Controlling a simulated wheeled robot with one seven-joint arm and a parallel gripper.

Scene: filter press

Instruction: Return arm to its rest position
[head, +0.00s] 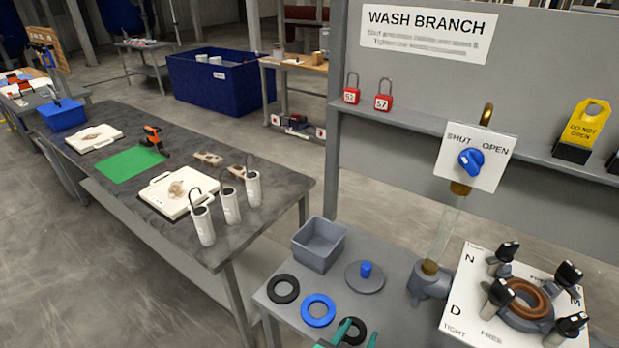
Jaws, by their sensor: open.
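My gripper (357,333) shows at the bottom edge of the head view, with only its teal fingertips in sight. The fingers are apart, one on each side of a black ring (359,322) at the front of the small grey table (273,302). I cannot tell whether they touch the ring. The rest of my arm is out of view. A blue ring (318,311) and another black ring (283,289) lie to the left of the gripper.
A grey bin (318,244) and a blue-knobbed lid (364,277) stand behind the rings. To the right are a glass pipe (443,232), a valve panel with a blue knob (470,161), and a white plate (471,311) with several black-knobbed clamps. A long bench (240,225) stands left.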

